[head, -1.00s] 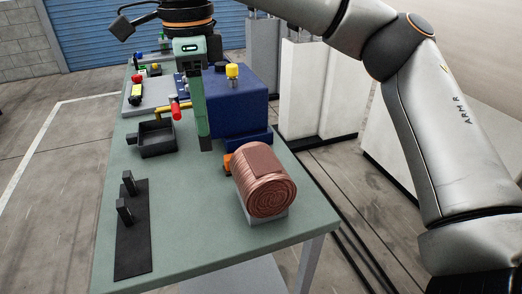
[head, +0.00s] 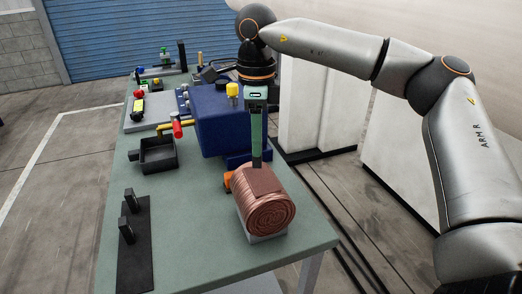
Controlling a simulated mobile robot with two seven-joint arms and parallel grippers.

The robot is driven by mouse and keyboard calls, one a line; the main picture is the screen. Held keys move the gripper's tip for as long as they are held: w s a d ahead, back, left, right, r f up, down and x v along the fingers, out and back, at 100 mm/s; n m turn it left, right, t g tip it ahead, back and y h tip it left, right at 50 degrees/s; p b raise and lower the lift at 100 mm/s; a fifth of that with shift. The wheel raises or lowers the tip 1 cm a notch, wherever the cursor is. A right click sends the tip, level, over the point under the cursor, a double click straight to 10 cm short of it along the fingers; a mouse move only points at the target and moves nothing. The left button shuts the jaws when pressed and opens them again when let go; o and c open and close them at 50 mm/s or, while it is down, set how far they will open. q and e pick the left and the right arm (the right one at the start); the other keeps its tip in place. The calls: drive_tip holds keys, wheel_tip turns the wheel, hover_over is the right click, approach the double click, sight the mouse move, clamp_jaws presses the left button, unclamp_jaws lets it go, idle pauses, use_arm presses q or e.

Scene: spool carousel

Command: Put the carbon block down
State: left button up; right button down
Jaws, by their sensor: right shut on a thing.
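My right gripper (head: 257,164) points straight down at the far upper side of a copper-coloured coil (head: 268,216). It is shut, and its green finger hides nearly all of the carbon block between the jaws; only something dark shows at the tips. The coil lies on its side on a pale base, with a flat brown patch (head: 264,183) on top. The fingertips appear just behind this patch; I cannot tell whether they touch the coil. My left gripper is not in view.
A black strip (head: 134,264) with two upright black pieces lies front left on the green table (head: 190,240). Behind it are a black open tray (head: 157,158), a red-ended yellow handle (head: 177,130) and a blue housing (head: 213,130). The table's middle front is clear.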

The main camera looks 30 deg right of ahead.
drive_tip(key=f, duration=0.2)
drive_tip(key=d+f, duration=0.1)
drive_tip(key=shift+f, duration=0.65)
drive_tip(key=shift+f, duration=0.15)
drive_tip(key=c, duration=0.5)
unclamp_jaws()
drive_tip(key=shift+c, duration=0.2)
wheel_tip(320, 180, up, 12)
drive_tip(key=shift+r, duration=0.2)
